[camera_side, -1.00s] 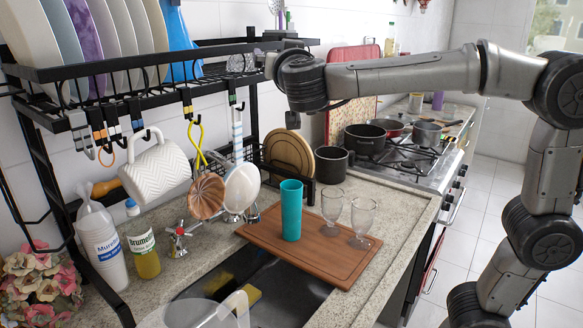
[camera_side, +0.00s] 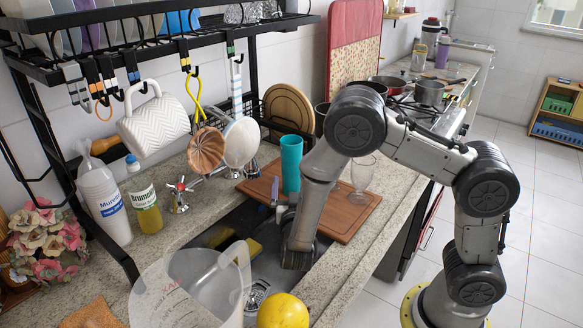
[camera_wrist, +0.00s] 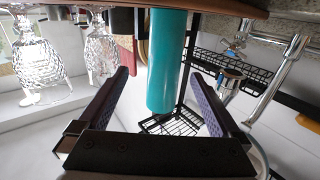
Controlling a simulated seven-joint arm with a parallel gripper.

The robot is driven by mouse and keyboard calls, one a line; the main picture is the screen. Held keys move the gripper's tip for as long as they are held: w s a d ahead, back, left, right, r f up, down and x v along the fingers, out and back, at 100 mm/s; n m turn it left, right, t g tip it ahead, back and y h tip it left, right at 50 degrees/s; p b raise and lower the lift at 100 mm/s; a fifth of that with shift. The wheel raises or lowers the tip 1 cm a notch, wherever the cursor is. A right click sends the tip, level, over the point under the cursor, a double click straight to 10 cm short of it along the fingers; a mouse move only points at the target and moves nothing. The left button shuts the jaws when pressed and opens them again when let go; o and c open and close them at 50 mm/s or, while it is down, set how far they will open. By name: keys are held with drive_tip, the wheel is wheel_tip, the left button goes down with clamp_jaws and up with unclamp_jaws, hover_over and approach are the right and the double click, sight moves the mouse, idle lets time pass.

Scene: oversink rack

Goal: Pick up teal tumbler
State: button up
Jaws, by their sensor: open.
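The teal tumbler (camera_side: 291,163) stands upright on the brown cutting board (camera_side: 345,218) in the side view. My gripper is low over the sink, in front of the tumbler, mostly hidden by my arm there. In the wrist view, which looks upside down, my gripper (camera_wrist: 160,74) is open with its two purple-lined fingers spread. The teal tumbler (camera_wrist: 166,60) appears between the fingers, nearer the right one. I see no contact, and how deep it sits between them is hard to tell.
A stemmed glass (camera_side: 362,175) stands on the board right of my arm; two glasses show left in the wrist view, one here (camera_wrist: 40,55). A clear pitcher (camera_side: 195,290) and yellow fruit (camera_side: 283,311) are in front. The black rack (camera_side: 160,45) hangs above.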

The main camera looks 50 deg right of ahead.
sight(291, 177)
drive_tip(key=shift+w+d+f, duration=0.1)
drive_tip(key=shift+f, duration=0.25)
drive_tip(key=shift+w+d, duration=0.2)
drive_tip(key=shift+d, duration=0.05)
drive_tip(key=x, duration=0.6)
drive_tip(key=shift+w, duration=0.5)
drive_tip(key=shift+c, duration=0.2)
drive_tip(key=c, duration=1.4)
